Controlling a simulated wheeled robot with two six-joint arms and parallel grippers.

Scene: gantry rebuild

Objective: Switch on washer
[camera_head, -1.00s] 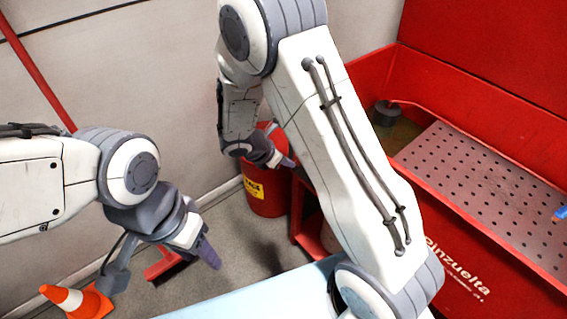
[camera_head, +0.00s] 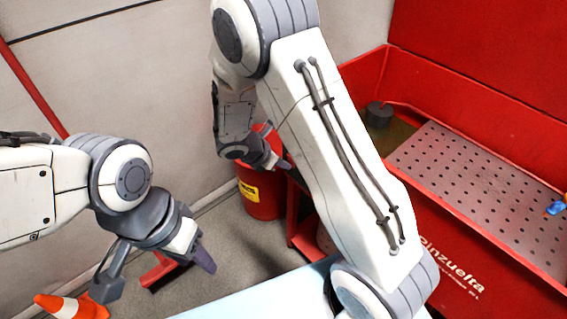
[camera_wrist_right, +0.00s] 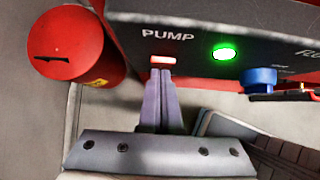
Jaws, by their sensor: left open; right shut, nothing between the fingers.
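The red parts washer (camera_head: 348,82) stands on the right in the head view, with a perforated grey tray. In the right wrist view, its dark control panel (camera_wrist_right: 120,20) is marked PUMP. A small switch (camera_wrist_right: 163,60) under that word glows red and white, and a round green light (camera_wrist_right: 224,53) beside it is lit. My right gripper (camera_wrist_right: 161,72) is shut and empty, its tips at the switch's lower edge; I cannot tell if they touch. It also shows in the head view (camera_head: 284,165), beside the washer's left end. My left gripper (camera_head: 206,262) is open and empty, away from the washer.
A blue knob (camera_wrist_right: 259,78) sits right of the green light. A red bin (camera_head: 262,195) stands left of the washer; an orange cone (camera_head: 68,306) is at lower left. My right arm crosses in front of the washer. Grey floor is bare between the bin and my left gripper.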

